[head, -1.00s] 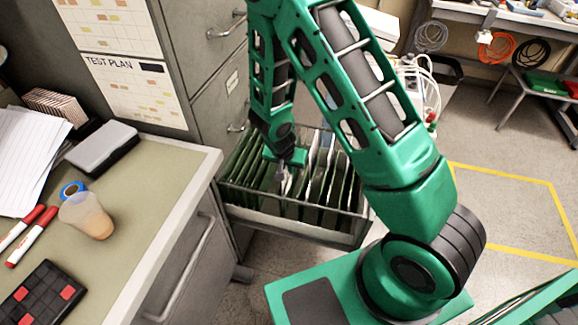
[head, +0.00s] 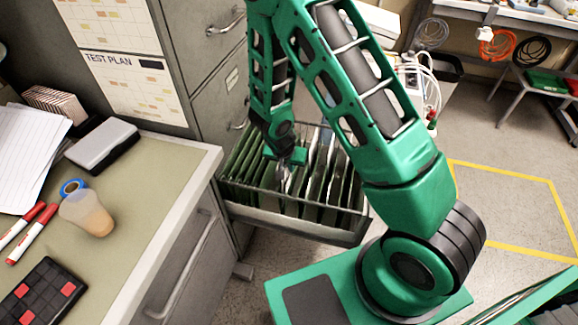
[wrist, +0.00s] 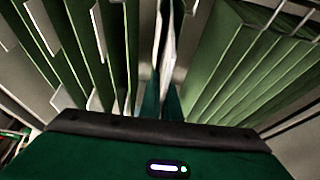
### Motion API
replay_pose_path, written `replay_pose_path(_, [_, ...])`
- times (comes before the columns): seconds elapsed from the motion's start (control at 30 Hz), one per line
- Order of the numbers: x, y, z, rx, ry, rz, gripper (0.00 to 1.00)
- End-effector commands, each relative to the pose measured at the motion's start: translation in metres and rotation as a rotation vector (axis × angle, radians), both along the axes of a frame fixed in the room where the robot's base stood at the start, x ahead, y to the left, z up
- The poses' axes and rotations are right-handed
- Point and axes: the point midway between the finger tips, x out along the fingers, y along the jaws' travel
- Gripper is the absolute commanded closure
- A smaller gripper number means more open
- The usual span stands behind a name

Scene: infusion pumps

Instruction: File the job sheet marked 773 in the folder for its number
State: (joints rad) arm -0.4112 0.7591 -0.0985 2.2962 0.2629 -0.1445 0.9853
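My gripper (head: 284,176) points down into the open file drawer (head: 300,225), among the hanging folders. In the wrist view its two teal fingers (wrist: 164,98) stand a little apart, with a narrow gap between them. A pale, paper-like sheet (wrist: 168,38) stands upright ahead of the gap, between green folders; I cannot tell whether it touches the fingers. No number can be read on it. Green folders with white tabs (wrist: 92,50) hang to the left, and more green folders (wrist: 245,70) hang to the right. The folder numbers are not legible.
A desk (head: 165,190) at left holds papers, markers (head: 32,232), a cup (head: 86,213) and a keypad (head: 42,290). The grey cabinet (head: 205,75) rises behind the drawer. Wire rails cross the drawer top. Open floor lies at right.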

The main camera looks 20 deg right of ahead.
Motion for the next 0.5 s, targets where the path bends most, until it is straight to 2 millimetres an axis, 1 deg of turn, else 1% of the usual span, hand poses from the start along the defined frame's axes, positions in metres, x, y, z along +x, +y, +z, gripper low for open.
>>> replay_pose_path(0.47, [0.0001, 0.0000, -0.0023, 0.000, 0.000, 0.000, 1.00])
replay_pose_path(0.5, [0.0001, 0.0000, -0.0023, 0.000, 0.000, 0.000, 0.93])
